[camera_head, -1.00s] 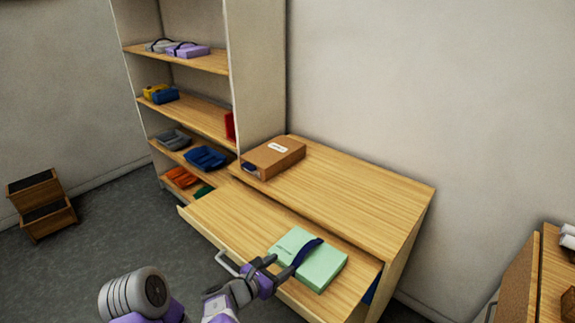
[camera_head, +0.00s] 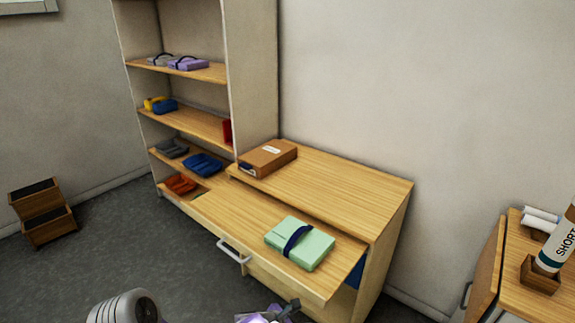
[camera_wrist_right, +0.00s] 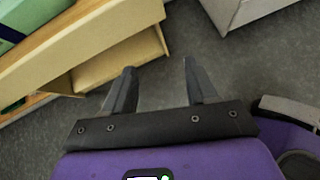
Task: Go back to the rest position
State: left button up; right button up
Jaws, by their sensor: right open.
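My right gripper (camera_head: 284,310) shows at the bottom edge of the head view, mostly cut off. In the right wrist view it (camera_wrist_right: 157,75) has two dark fingers spread apart with nothing between them, above the grey floor. A mint-green case (camera_head: 313,250) with a dark blue strap lies on the pulled-out lower board of the desk (camera_head: 215,210), apart from the gripper. Part of the green case (camera_wrist_right: 32,16) also shows at the top left of the wrist view. My left gripper is not in view.
A brown box (camera_head: 268,160) sits on the desk's upper top (camera_head: 345,190). A shelf unit (camera_head: 250,80) with several cases stands behind left. A small wooden step box (camera_head: 43,210) is far left. A side cabinet (camera_head: 520,300) with a labelled tube is at right.

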jog(key=s+d+f+m+g+y, duration=0.3)
jog(key=s+f+m, duration=0.1)
jog(key=s+f, duration=0.3)
jog(key=s+d+f+m+g+y, duration=0.2)
jog(key=s+d+f+m+g, duration=0.1)
jog(key=s+f+m+g, duration=0.25)
jog(key=s+f+m+t+y, duration=0.2)
jog(key=s+m+y, duration=0.5)
jog(key=m, duration=1.1)
jog(key=s+t, duration=0.1)
jog(key=s, duration=0.3)
jog(key=shift+s+d+f, duration=0.25)
jog(key=shift+s+f, duration=0.05)
jog(key=shift+s, duration=0.1)
